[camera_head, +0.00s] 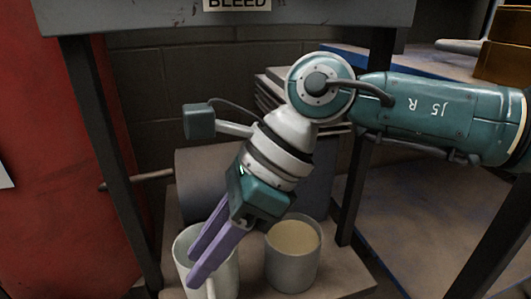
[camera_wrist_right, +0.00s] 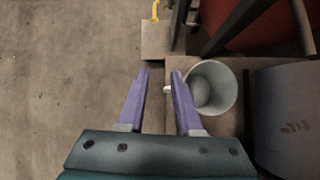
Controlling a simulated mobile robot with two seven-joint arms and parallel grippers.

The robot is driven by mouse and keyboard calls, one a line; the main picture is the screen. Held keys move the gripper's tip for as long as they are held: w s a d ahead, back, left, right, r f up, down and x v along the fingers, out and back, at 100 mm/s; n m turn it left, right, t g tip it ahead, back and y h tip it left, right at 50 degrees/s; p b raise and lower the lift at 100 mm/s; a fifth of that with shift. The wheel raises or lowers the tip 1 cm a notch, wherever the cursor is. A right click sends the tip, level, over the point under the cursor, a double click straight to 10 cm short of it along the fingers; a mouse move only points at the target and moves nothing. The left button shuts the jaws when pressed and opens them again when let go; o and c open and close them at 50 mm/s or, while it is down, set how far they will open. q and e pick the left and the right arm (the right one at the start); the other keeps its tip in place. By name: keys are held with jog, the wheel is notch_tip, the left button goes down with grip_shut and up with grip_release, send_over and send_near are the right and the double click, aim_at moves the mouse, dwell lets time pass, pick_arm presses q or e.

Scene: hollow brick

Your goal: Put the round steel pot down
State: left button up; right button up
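A round pale grey pot (camera_head: 226,272) stands on a low surface at the bottom of the head view, partly hidden behind my right gripper's fingers. In the right wrist view this pot (camera_wrist_right: 222,92) is seen from above, just right of the fingers, and looks empty. A short light handle stub shows in the gap between the fingers. My right gripper (camera_head: 194,267) points down at the pot, its purple fingers across the rim in the picture. In the wrist view the gripper (camera_wrist_right: 160,76) has its fingers apart; I cannot tell whether they touch the handle. My left gripper is out of view.
A second round container (camera_head: 293,262) with beige contents stands close on the right. A large grey cylinder (camera_head: 197,180) lies behind. Dark frame posts (camera_head: 100,120) stand on both sides, with a red cabinet (camera_head: 60,150) at left. Open floor (camera_wrist_right: 60,70) fills the wrist view's left.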

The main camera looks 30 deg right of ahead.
jog(key=a+r+m+t+y, duration=0.5)
jog(key=a+r+m+y, duration=0.25)
jog(key=a+r, duration=0.4)
jog(key=w+d+r+m+t+h, duration=0.2)
jog(key=w+d+r+m+t, duration=0.2)
jog(key=d+r+m+t, duration=0.55)
jog(key=d+f+m+t+h, duration=0.1)
jog(key=d+f+m+h, duration=0.3)
jog(key=m, duration=0.5)
jog(key=d+f+m+t+h, duration=0.1)
jog(key=d+m+h, duration=0.3)
jog(key=m+h, duration=0.4)
jog(key=s+d+f+m+g+h, duration=0.1)
jog(key=s+d+f+m+g, duration=0.2)
jog(key=f+m, duration=0.2)
jog(key=s+d+f+m+g+h, duration=0.2)
jog(key=s+f+m+g, duration=0.15)
jog(key=f, duration=0.25)
jog(key=s+a+f+m+g+y, duration=0.1)
jog(key=s+f+m+g, duration=0.4)
jog(key=s, duration=1)
notch_tip(320, 180, down, 3)
jog(key=g+y, duration=0.1)
jog(key=g, duration=0.2)
jog(key=shift+s+y, duration=0.25)
jog(key=shift+y, duration=0.1)
